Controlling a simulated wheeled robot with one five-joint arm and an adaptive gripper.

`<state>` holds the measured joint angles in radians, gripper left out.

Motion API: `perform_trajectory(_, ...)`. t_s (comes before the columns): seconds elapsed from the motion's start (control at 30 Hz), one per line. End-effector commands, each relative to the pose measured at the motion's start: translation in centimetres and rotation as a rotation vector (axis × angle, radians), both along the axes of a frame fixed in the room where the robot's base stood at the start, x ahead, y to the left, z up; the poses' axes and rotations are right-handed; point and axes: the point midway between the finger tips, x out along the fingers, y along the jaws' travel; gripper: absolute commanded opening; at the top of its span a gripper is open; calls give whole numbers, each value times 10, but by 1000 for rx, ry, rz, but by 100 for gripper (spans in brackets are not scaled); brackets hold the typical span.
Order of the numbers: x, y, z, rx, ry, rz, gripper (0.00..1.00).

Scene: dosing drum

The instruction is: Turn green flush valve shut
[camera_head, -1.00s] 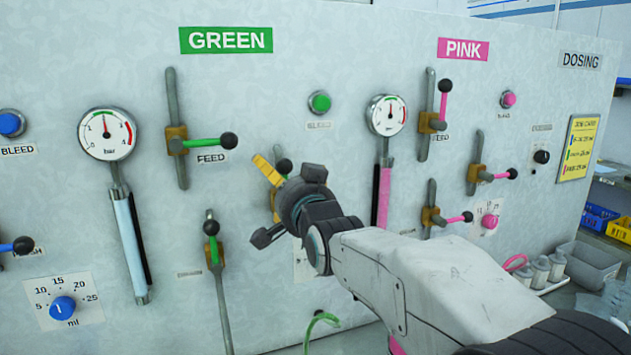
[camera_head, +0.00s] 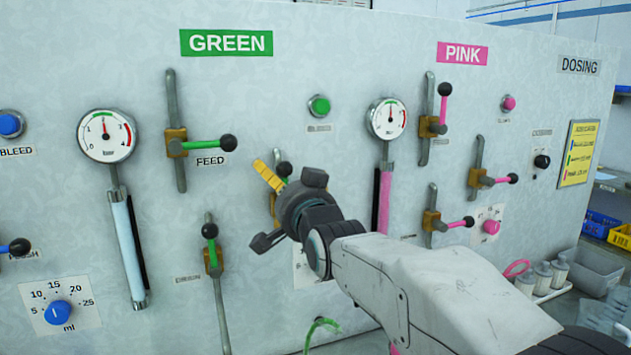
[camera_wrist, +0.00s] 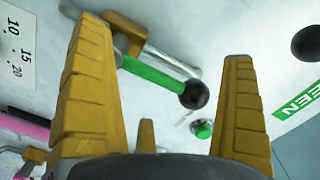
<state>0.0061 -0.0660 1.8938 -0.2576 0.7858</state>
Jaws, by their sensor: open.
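A green lever valve with a black ball knob shows in the wrist view (camera_wrist: 160,75), its green handle running nearly along its grey pipe. No readable label shows on it. In the head view its black knob (camera_head: 283,169) peeks out behind my gripper (camera_head: 268,180), which hides most of the valve. My gripper is open; in the wrist view its two yellow fingers (camera_wrist: 165,100) stand either side of the handle and knob. I see no clear contact. Two other green valves are the FEED valve (camera_head: 196,145) and a lower one with its handle up (camera_head: 211,250).
A round gauge (camera_head: 106,136) and a green button (camera_head: 318,107) are on the panel nearby. Pink valves (camera_head: 440,122) stand to the right past a pink tube (camera_head: 382,195). A green hose (camera_head: 318,328) hangs below my arm. Bottles (camera_head: 545,275) stand at the right.

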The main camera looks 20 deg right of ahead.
Motion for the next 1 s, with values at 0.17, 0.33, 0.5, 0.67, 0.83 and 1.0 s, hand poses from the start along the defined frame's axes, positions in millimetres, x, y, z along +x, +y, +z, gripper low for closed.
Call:
perform_trajectory(0.17, 0, -1, -4, 0, 0, -1, 100)
perform_trajectory(0.33, 0, -1, -6, 0, -1, -2, 100)
perform_trajectory(0.5, 0, -1, -8, 0, 0, -3, 100)
perform_trajectory(0.67, 0, -2, -10, 0, 0, -3, 100)
perform_trajectory(0.83, 0, -2, -11, 0, -1, -4, 100)
perform_trajectory(1.0, 0, -2, -11, 0, 0, -4, 100)
